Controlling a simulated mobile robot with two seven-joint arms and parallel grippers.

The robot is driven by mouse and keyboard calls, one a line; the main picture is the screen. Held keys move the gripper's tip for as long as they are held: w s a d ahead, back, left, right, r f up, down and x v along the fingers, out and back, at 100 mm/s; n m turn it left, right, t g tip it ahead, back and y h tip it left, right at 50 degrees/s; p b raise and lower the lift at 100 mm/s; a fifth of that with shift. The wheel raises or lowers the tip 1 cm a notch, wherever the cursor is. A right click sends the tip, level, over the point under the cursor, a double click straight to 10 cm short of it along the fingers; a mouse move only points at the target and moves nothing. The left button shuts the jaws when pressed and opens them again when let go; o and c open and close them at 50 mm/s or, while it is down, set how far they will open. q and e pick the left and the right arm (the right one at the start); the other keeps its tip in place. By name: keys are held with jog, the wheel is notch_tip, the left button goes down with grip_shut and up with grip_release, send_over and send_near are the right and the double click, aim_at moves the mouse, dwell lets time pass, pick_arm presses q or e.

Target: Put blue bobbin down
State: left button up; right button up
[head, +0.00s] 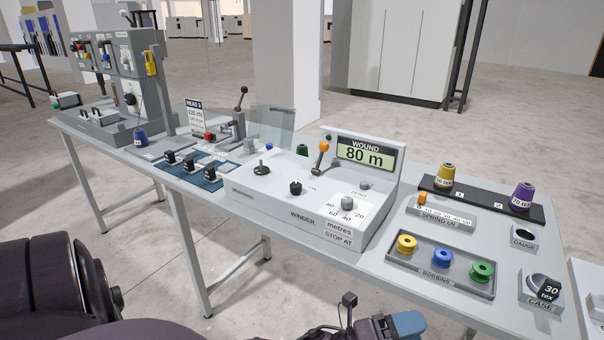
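A blue bobbin (443,257) sits in the middle of the grey bobbin tray (404,264), between a yellow bobbin (407,243) and a green bobbin (481,271). My dark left arm comes in at the lower left and runs along the bottom edge. What appears to be my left gripper (372,325) is cut off by the bottom edge, in front of the table and apart from the tray. A blue-grey part shows at its right side; whether its fingers are open or shut is not clear. My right gripper is out of view.
The winder (296,205) reads 80 m and stands left of the tray. Behind the tray are the spring rack (440,218) and a dark strip (485,203) with yellow and purple cones. The gauge (523,238) and cage dial (541,290) stand to the right.

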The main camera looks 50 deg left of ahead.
pick_arm(q)
jog(key=s+a+f+n+g+y, duration=0.3)
jog(key=s+a+f+n+y, duration=0.2)
jog(key=s+f+n, duration=0.3)
jog(key=s+a+f+n+g+y, duration=0.3)
jog(key=s+a+f+n+y, duration=0.3)
jog(key=n, duration=1)
jog(key=s+f, duration=0.3)
jog(key=f, duration=0.1)
jog(key=shift+a+n, duration=0.25)
jog(key=shift+n, duration=0.15)
jog(key=shift+r+p, duration=0.9)
jog(key=shift+p, duration=0.1)
jog(key=shift+a, duration=0.1)
